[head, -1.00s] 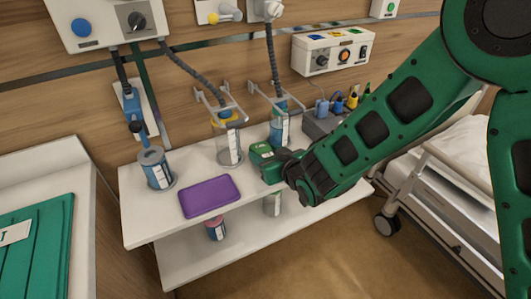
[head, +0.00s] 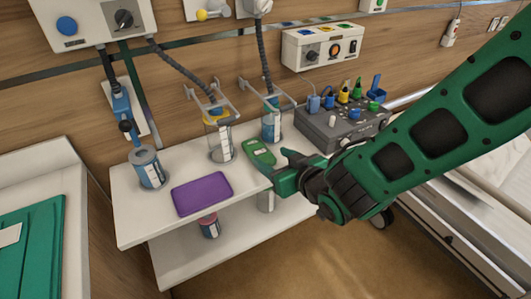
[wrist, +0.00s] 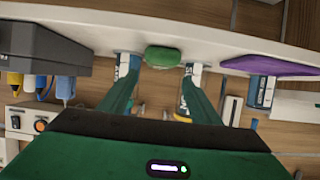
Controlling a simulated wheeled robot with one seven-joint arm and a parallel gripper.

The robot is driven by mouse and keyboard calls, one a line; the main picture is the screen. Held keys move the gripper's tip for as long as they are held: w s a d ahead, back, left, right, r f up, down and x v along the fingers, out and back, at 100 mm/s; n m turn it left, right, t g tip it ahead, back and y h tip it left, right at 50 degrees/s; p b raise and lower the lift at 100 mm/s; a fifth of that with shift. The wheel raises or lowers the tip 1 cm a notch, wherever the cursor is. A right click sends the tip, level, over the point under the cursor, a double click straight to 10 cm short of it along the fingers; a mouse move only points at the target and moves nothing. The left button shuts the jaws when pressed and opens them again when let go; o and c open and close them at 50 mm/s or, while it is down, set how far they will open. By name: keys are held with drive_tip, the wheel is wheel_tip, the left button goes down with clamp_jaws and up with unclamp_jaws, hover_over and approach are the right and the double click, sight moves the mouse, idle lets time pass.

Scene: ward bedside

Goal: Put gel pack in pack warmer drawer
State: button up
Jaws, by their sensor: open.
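A flat purple rounded rectangle (head: 202,193), which looks like the gel pack, lies on the white upper shelf (head: 140,212); its edge also shows at right in the wrist view (wrist: 270,66). My gripper (head: 276,166) is open over the shelf's front part, to the right of the purple piece and apart from it. In the wrist view my gripper (wrist: 158,70) has its two fingers apart, with a small green item (wrist: 163,56) seen between and beyond the tips. That green item (head: 258,152) lies on the shelf. I cannot make out a warmer drawer.
Blue-banded jars (head: 150,170) and a clear canister (head: 220,140) stand along the shelf. A grey box with coloured plugs (head: 340,125) is at the right. A pink-topped jar (head: 210,226) is on the lower shelf. A white unit with a green panel (head: 30,250) is at left.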

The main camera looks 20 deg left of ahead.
drive_tip(key=shift+v, duration=1.15)
drive_tip(key=shift+w, duration=0.1)
